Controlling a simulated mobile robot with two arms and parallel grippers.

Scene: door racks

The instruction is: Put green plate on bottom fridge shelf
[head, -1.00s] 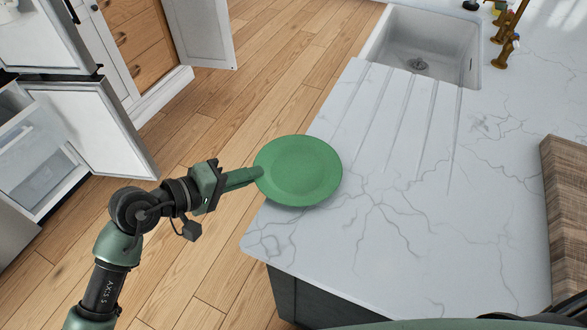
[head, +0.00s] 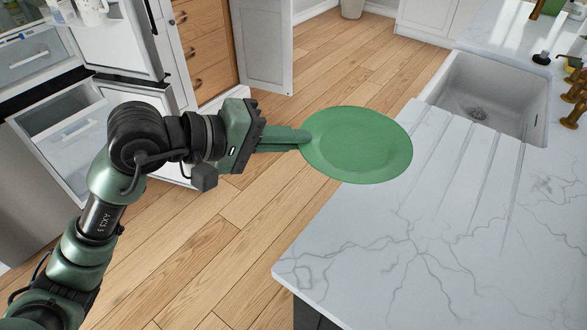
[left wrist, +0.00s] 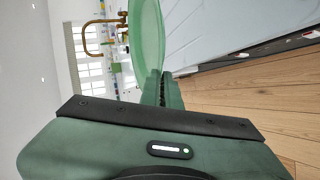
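The green plate (head: 358,146) is held by its left rim in my left gripper (head: 303,137), which is shut on it. In the head view the plate hangs over the floor and overlaps the counter's edge. The plate also shows in the left wrist view (left wrist: 147,40), beyond the gripper fingers (left wrist: 162,88). The open fridge (head: 60,120) stands at the left behind my left arm, with its doors ajar and pull-out bins visible. My arm hides part of its lower section, and I cannot tell which shelf is the bottom one. My right gripper is not in view.
The white marble counter (head: 400,250) with a sink (head: 490,95) fills the right side. Open cabinet doors (head: 262,45) and wooden drawers (head: 200,45) stand at the back. The wooden floor (head: 215,250) between fridge and counter is clear.

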